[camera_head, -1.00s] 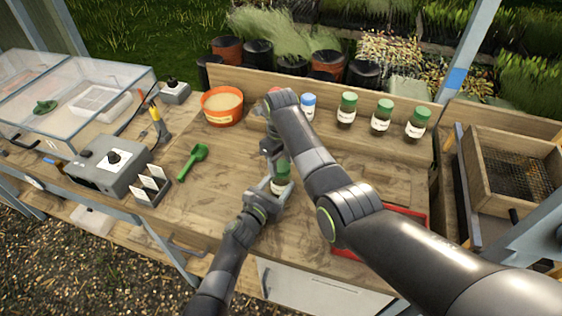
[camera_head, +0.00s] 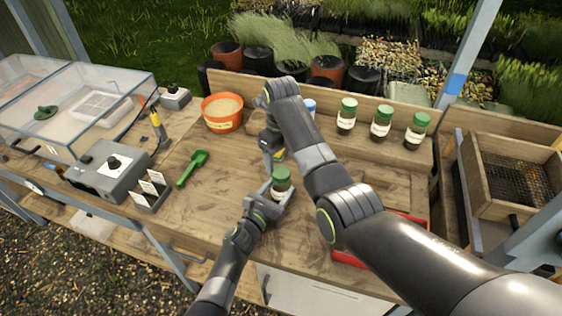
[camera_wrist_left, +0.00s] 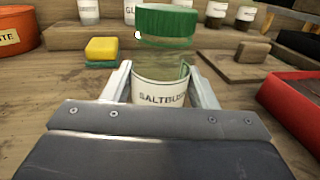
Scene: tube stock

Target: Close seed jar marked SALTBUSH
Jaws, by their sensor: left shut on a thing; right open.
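The SALTBUSH jar (camera_head: 281,186) stands upright over the bench in my left gripper (camera_head: 277,194). Its label (camera_wrist_left: 161,95) reads SALTBUSH in the left wrist view. A green lid (camera_wrist_left: 165,22) sits level on top of the jar; I cannot tell how tight it is. The left gripper's fingers (camera_wrist_left: 162,88) are shut around the label part of the jar. My right gripper (camera_head: 272,152) is open and apart from the lid, just behind the jar, partly hidden by its own wrist.
Three green-lidded jars (camera_head: 381,122) and a blue-lidded jar (camera_head: 309,105) stand on the back shelf. A yellow and green sponge (camera_wrist_left: 102,50) lies behind the jar. A red tray (camera_head: 352,260) is at right, an orange tub (camera_head: 222,113) and green scoop (camera_head: 193,168) at left.

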